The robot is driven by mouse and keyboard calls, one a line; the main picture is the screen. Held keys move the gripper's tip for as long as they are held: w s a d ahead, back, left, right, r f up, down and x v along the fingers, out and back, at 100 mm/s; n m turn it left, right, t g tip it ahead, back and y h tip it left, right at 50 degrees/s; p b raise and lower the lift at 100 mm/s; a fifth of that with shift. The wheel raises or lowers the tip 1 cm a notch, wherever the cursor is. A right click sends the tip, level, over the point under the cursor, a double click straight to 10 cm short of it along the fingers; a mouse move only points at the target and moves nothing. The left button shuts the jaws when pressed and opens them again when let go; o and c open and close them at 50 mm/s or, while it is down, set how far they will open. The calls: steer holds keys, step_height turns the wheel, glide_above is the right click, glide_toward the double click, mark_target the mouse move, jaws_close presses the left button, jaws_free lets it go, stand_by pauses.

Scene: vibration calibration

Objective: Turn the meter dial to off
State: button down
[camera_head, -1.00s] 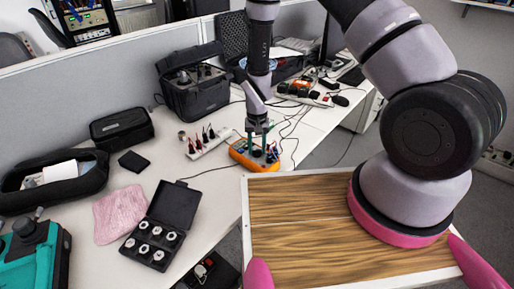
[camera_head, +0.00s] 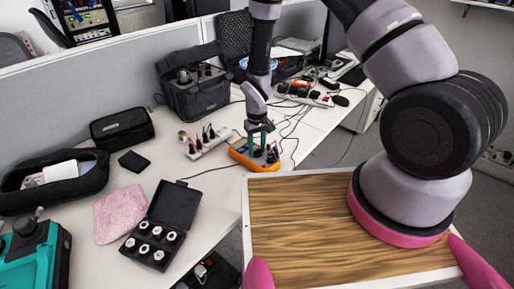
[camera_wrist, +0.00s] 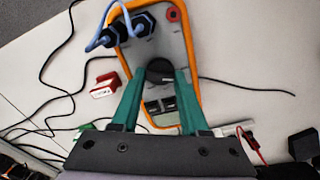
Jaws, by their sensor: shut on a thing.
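The orange meter (camera_head: 243,159) lies on the table near the middle of the head view. In the wrist view the meter (camera_wrist: 178,14) has a grey face with an orange rim. Its black dial (camera_wrist: 159,70) sits between the fingertips of my gripper (camera_wrist: 158,75), which also shows in the head view (camera_head: 257,148). The green fingers are shut on the dial, one on each side. Two dark plugs with blue leads (camera_wrist: 143,24) stand in the meter's face above the dial. Part of the meter is hidden under my gripper, and I cannot read the dial's marking.
Several cables run across the table around the meter. A power strip (camera_head: 213,143) with plugs lies to its left. A red and white block (camera_wrist: 105,85) is close beside it. A black case (camera_head: 192,95) stands behind; a wooden board (camera_head: 290,245) is in front.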

mark_target(257, 150)
steer(key=shift+n, duration=1.1)
steer(key=shift+c, duration=2.1)
jaws_free()
step_height(257, 150, up, 11)
steer(key=shift+f, duration=0.1)
